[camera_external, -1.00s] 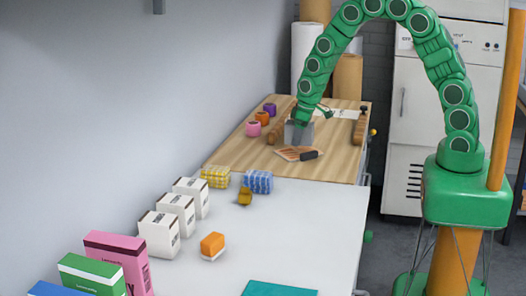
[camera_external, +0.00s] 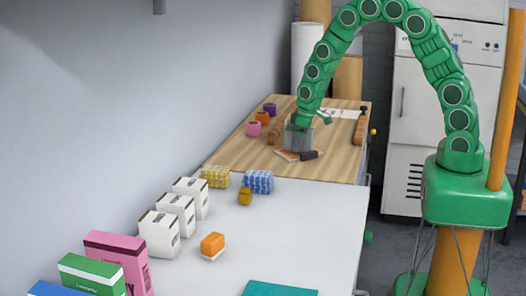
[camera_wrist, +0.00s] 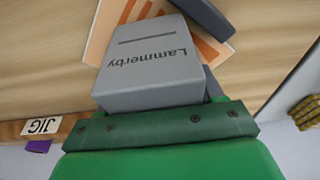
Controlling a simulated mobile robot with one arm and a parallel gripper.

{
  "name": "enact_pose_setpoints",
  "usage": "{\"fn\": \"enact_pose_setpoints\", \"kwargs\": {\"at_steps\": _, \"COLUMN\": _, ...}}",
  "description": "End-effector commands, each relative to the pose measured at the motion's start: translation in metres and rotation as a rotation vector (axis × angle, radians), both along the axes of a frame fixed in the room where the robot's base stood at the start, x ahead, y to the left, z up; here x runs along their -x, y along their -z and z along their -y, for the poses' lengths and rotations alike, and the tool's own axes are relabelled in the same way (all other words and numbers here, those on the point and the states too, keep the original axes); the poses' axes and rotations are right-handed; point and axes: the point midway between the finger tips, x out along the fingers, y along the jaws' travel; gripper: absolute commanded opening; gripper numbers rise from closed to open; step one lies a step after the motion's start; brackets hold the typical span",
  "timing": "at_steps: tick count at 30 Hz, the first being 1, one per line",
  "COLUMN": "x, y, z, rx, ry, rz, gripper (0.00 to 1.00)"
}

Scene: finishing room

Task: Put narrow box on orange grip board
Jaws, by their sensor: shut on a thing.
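The narrow box, grey with "Lammerby" printed on it (camera_wrist: 150,62), is held in my gripper (camera_external: 302,122). In the outside view the box (camera_external: 298,139) hangs upright under the gripper at the wooden bench. The orange grip board (camera_external: 283,154) lies flat there, partly hidden by the box. In the wrist view the board (camera_wrist: 104,32) shows orange and pale behind the box. A dark block (camera_external: 309,155) lies at the board's right side. I cannot tell whether the box touches the board.
Pink (camera_external: 253,128), orange (camera_external: 262,118) and purple (camera_external: 270,109) items stand on the bench's left. Wooden bars (camera_external: 360,128) lie near both sides. A white table (camera_external: 290,225) in front holds white cartons (camera_external: 160,234), sponges (camera_external: 258,181) and colored boxes.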

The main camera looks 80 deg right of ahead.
Motion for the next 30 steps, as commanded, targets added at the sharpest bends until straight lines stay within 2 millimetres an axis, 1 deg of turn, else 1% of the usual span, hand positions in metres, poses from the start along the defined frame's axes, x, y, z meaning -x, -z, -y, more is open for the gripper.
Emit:
{"fn": "enact_pose_setpoints", "kwargs": {"at_steps": 1, "x": 0.000, "y": 0.000, "z": 0.000, "rx": 0.000, "ry": 0.000, "rz": 0.000, "gripper": 0.70}}
{"fn": "enact_pose_setpoints", "kwargs": {"at_steps": 5, "x": 0.000, "y": 0.000, "z": 0.000, "rx": 0.000, "ry": 0.000, "rz": 0.000, "gripper": 0.90}}
{"fn": "enact_pose_setpoints", "kwargs": {"at_steps": 6, "x": 0.000, "y": 0.000, "z": 0.000, "rx": 0.000, "ry": 0.000, "rz": 0.000, "gripper": 0.91}}
{"fn": "enact_pose_setpoints", "kwargs": {"at_steps": 14, "x": 0.000, "y": 0.000, "z": 0.000, "rx": 0.000, "ry": 0.000, "rz": 0.000, "gripper": 0.91}}
{"fn": "enact_pose_setpoints", "kwargs": {"at_steps": 19, "x": 0.000, "y": -0.005, "z": 0.000, "rx": 0.001, "ry": 0.000, "rz": 0.001, "gripper": 0.91}}
{"fn": "enact_pose_setpoints", "kwargs": {"at_steps": 26, "x": 0.003, "y": -0.024, "z": 0.000, "rx": 0.000, "ry": 0.000, "rz": 0.000, "gripper": 0.91}}
{"fn": "enact_pose_setpoints", "kwargs": {"at_steps": 30, "x": 0.006, "y": -0.042, "z": 0.001, "rx": 0.002, "ry": -0.001, "rz": 0.003, "gripper": 0.91}}
